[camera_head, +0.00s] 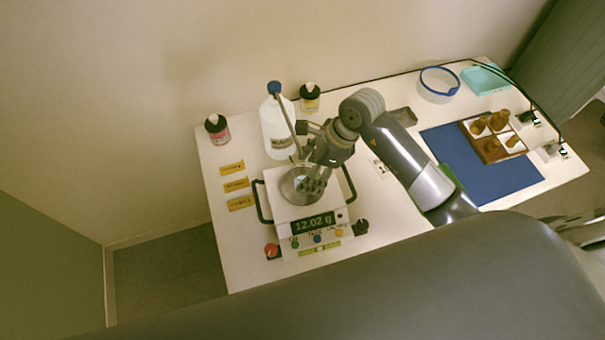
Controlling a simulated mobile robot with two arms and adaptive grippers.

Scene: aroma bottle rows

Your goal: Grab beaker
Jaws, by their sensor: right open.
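A clear glass beaker (290,190) stands on the pan of a white balance (283,214), whose display reads 12.02 g. My right gripper (314,186) reaches in from the right and points down at the beaker's right side. It is open, and its fingers overlap the beaker in the view. I cannot tell whether they touch the glass. My left gripper is not in view.
A large white bottle (277,130) stands behind the balance, with small dark-capped bottles (218,130) and (310,98) nearby. Yellow labels (236,185) lie at left. A blue mat (465,178), wooden tray (486,148), blue-rimmed container (440,84) and teal tray (485,79) are at right.

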